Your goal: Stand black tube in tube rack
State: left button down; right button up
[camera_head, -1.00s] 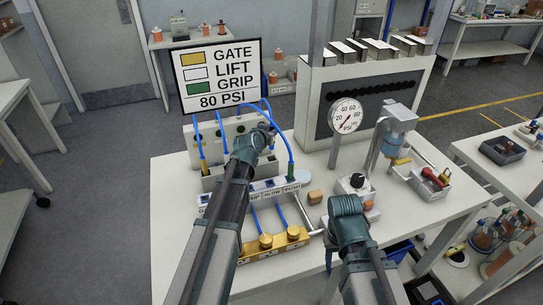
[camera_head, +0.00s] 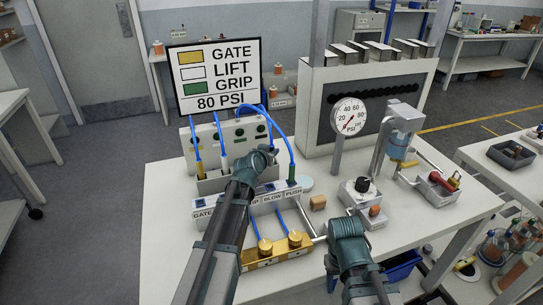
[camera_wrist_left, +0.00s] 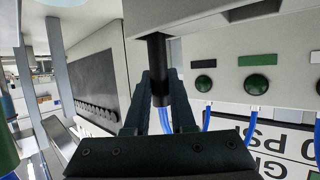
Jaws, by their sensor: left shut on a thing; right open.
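My left gripper (camera_head: 264,158) is over the right part of the grey tube rack (camera_head: 211,185). In the left wrist view, its two dark fingers (camera_wrist_left: 158,92) are shut on the black tube (camera_wrist_left: 158,55), which has a blue hose. The tube's far end meets the edge of a pale grey block; I cannot tell if it is inside. In the head view the gripper hides the tube. A yellow-ended tube (camera_head: 199,167) and a white-ended tube (camera_head: 223,162) stand at the rack. My right gripper (camera_head: 347,230) is open above the table front, its fingers mostly hidden.
A green-ended tube (camera_head: 291,174) stands at the PUSH end of the labelled block (camera_head: 262,199). Brass fittings (camera_head: 280,246) are in front. A hose panel (camera_head: 235,135) and sign (camera_head: 216,75) rise behind. A knob box (camera_head: 361,188) and gauge (camera_head: 348,117) stand right.

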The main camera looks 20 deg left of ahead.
pick_arm(q)
jog(key=shift+f, duration=0.15)
jog(key=c, duration=0.8)
grip_release()
jog(key=shift+o, duration=0.2)
jog(key=shift+r, duration=0.2)
jog(key=shift+s+r, duration=0.15)
jog(key=p+v, duration=0.4)
jog(key=v, duration=0.7)
jog(key=shift+s+p, duration=0.3)
jog(key=shift+s, duration=0.05)
